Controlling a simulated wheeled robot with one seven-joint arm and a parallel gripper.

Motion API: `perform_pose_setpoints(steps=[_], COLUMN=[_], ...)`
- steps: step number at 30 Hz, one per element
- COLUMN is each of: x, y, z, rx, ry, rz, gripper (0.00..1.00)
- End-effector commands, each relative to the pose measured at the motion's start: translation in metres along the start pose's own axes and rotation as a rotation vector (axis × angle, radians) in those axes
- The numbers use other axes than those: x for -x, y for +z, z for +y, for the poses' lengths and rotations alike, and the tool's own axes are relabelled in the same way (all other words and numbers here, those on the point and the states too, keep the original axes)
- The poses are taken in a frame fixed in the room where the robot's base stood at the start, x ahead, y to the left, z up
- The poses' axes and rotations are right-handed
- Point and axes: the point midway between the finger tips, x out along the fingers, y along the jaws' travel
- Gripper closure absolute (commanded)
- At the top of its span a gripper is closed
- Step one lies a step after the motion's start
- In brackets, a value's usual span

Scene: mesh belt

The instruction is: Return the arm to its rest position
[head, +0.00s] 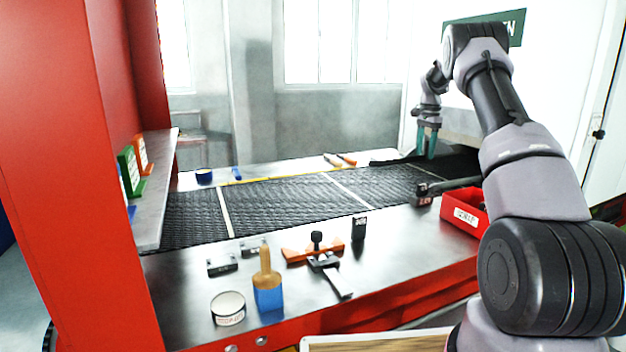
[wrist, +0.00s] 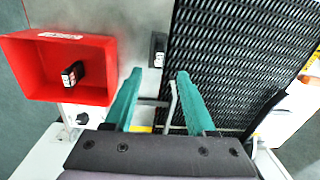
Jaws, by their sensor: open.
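My gripper (head: 428,140) has two teal fingers and points downward above the far right part of the black mesh belt (head: 285,202). In the wrist view my gripper (wrist: 158,82) is open, with nothing between its fingertips. The mesh belt (wrist: 235,50) fills the right of that view. My arm rises from the lower right of the head view, bends at the top and reaches down to the gripper.
A red bin (head: 462,212) stands on the near ledge by my arm, with a dark block (wrist: 73,74) inside. An orange-and-black tool (head: 315,250), a blue-based brush (head: 267,285) and a tin (head: 228,308) lie on the near ledge. A red post (head: 75,150) stands left.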

Motion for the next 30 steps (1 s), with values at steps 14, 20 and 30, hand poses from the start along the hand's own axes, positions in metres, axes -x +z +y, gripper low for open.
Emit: perform_pose_setpoints(steps=[14, 20, 30], x=[0.171, 0.213, 0.241], y=[0.122, 0.179, 0.275], z=[0.072, 0.122, 0.221], rx=[0.255, 0.365, 0.554], ry=[-0.200, -0.277, -0.398], rz=[0.053, 0.087, 0.165], gripper=[0.44, 0.44, 0.44])
